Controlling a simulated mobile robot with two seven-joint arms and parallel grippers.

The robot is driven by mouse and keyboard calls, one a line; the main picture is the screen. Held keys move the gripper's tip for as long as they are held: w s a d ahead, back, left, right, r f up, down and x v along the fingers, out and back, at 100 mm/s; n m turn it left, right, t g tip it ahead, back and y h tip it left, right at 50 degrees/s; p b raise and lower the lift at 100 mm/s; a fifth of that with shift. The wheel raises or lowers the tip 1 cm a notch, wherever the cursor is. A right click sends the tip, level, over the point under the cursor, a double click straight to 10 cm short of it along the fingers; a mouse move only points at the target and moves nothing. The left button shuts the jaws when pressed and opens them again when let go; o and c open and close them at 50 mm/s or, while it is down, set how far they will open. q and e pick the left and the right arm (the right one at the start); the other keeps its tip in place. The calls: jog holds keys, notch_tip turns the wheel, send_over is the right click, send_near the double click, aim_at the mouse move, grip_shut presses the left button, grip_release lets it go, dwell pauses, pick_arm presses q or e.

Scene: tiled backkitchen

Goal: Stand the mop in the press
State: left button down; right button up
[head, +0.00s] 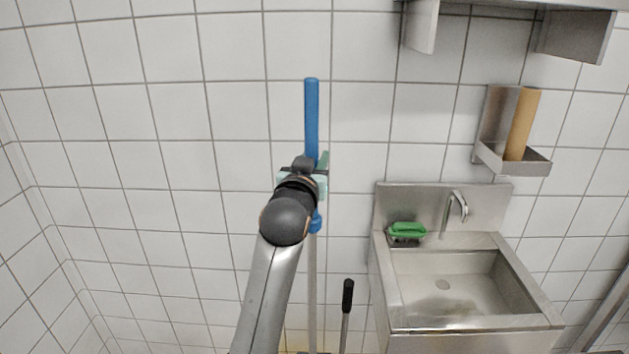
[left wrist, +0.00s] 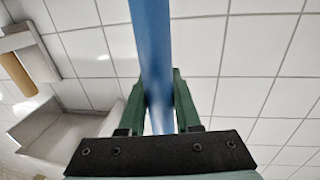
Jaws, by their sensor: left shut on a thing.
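The mop has a blue upper grip (head: 312,115) and a thin grey pole (head: 312,285) that runs down out of the bottom of the head view. It stands about upright in front of the tiled wall. My left gripper (head: 316,172) is shut on the blue grip, and in the left wrist view its green fingers (left wrist: 161,105) lie on both sides of the blue shaft (left wrist: 153,50). The mop's lower end is out of view. A black-handled lever (head: 347,296) rises just right of the pole; it may belong to the press, whose body is not visible. My right gripper is not in view.
A steel sink (head: 450,285) with a tap and a green sponge (head: 407,230) stands to the right. A wall holder (head: 495,120) with a brown roll hangs above it. A steel shelf (head: 520,12) is at the top right. The left wall area is clear.

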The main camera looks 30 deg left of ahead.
pick_arm(q)
jog(key=shift+f, duration=1.95)
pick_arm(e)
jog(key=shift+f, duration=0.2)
pick_arm(q)
jog(key=shift+f+b, duration=0.2)
jog(key=shift+b, duration=0.1)
jog(key=c, duration=0.6)
grip_release()
jog(key=shift+f, duration=0.1)
